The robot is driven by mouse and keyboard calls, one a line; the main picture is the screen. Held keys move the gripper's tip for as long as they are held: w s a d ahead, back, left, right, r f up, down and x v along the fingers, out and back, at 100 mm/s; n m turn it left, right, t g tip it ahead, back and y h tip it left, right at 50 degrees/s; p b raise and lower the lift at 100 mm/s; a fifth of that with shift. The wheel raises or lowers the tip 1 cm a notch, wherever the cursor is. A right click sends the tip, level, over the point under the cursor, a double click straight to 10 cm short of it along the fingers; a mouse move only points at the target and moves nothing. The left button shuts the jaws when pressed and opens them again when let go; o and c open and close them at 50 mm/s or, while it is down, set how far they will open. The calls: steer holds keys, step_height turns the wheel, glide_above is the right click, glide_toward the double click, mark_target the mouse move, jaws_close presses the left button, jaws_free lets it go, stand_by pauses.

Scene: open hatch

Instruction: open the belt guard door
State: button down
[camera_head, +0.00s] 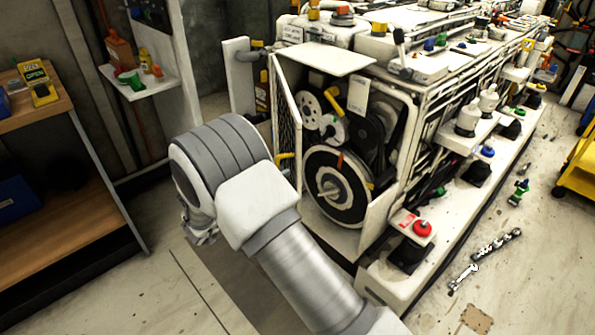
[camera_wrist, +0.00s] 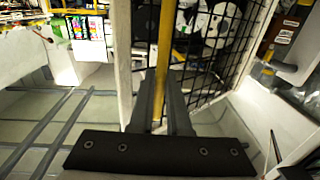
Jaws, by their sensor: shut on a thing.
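The belt guard door (camera_head: 286,112) is a white-framed dark mesh panel at the left front corner of the machine. It stands swung out, seen at a steep angle, with the pulleys and belt (camera_head: 340,150) exposed beside it. In the wrist view the door's mesh (camera_wrist: 225,50) fills the upper middle and right. A yellow upright handle bar (camera_wrist: 164,45) runs along it near the white frame edge. My gripper (camera_wrist: 165,85) is shut on this yellow handle.
A wooden shelf (camera_head: 45,115) with an OPEN sign stands at the left. A small white wall shelf (camera_head: 140,82) is behind it. A red button box (camera_head: 410,235) sits at the machine's front corner. Wrenches (camera_head: 485,257) lie on the floor at right.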

steer(key=shift+a, duration=0.9)
steer(key=c, duration=0.9)
jaws_free()
steer(key=p+v, duration=0.3)
steer(key=v, duration=1.4)
steer(key=shift+s+a, duration=0.1)
steer(key=shift+s, duration=0.05)
